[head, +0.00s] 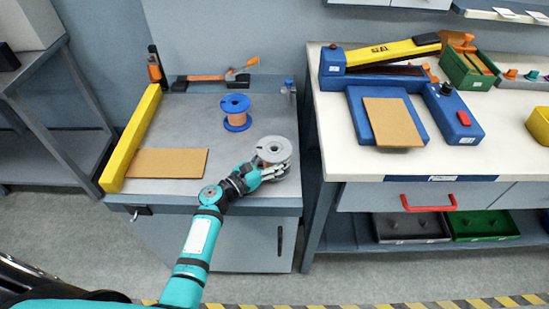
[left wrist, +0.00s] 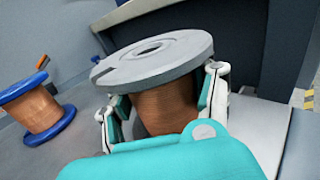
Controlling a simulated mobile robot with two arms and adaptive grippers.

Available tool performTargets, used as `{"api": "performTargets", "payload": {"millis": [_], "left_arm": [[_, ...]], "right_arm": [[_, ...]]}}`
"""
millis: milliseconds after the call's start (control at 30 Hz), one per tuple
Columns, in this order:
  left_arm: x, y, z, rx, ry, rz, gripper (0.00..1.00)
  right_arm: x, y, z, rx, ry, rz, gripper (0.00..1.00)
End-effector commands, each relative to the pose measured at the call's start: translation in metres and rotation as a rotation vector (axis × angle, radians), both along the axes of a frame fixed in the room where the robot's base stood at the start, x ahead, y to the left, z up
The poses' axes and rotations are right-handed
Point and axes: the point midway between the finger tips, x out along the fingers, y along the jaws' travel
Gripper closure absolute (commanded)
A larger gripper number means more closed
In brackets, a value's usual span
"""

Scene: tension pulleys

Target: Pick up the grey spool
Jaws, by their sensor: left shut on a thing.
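The grey spool (head: 275,150) stands upright at the right front of the grey workbench (head: 192,105). It has grey flanges and copper-coloured winding. My left gripper (head: 258,178) reaches it from the front left and is shut on it. In the left wrist view, the fingers of my left gripper (left wrist: 160,108) sit on both sides of the winding of the grey spool (left wrist: 155,60), under its top flange. Its lower flange is mostly hidden there, and I cannot tell whether it touches the bench. My right gripper is not in view.
A blue spool (head: 236,112) stands behind the grey one and shows at left in the left wrist view (left wrist: 35,112). A yellow bar (head: 131,140) and a brown board (head: 167,162) lie left. A white-topped bench (head: 335,130) adjoins at right.

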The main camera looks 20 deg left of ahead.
Motion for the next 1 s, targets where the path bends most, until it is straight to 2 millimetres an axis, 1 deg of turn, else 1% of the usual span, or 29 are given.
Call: {"api": "performTargets", "payload": {"millis": [33,67,100,300,433,567,767,833,967,1000], "left_arm": [[0.000,0.000,0.000,0.000,0.000,0.000,0.95],[0.000,0.000,0.000,0.000,0.000,0.000,0.99],[0.001,0.000,0.003,-0.002,-0.005,0.000,1.00],[0.001,0.000,0.003,-0.001,-0.005,0.000,1.00],[0.001,0.000,0.007,0.000,-0.006,0.000,1.00],[0.001,0.000,0.017,0.001,-0.006,0.000,1.00],[0.001,0.000,0.040,0.001,-0.007,-0.001,1.00],[-0.010,0.000,0.038,0.000,-0.002,0.000,1.00],[-0.034,0.001,0.040,-0.001,-0.002,0.000,1.00],[-0.043,0.002,0.040,-0.001,-0.002,0.000,1.00]], "right_arm": [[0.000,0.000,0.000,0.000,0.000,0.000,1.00],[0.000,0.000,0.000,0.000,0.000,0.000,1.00],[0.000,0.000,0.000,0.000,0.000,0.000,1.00],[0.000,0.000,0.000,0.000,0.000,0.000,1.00],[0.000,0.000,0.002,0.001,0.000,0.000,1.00],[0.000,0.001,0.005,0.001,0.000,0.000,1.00],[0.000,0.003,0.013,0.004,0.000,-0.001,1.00],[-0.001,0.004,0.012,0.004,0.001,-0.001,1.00],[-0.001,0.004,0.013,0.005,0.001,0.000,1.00],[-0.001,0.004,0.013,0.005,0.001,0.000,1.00]]}}
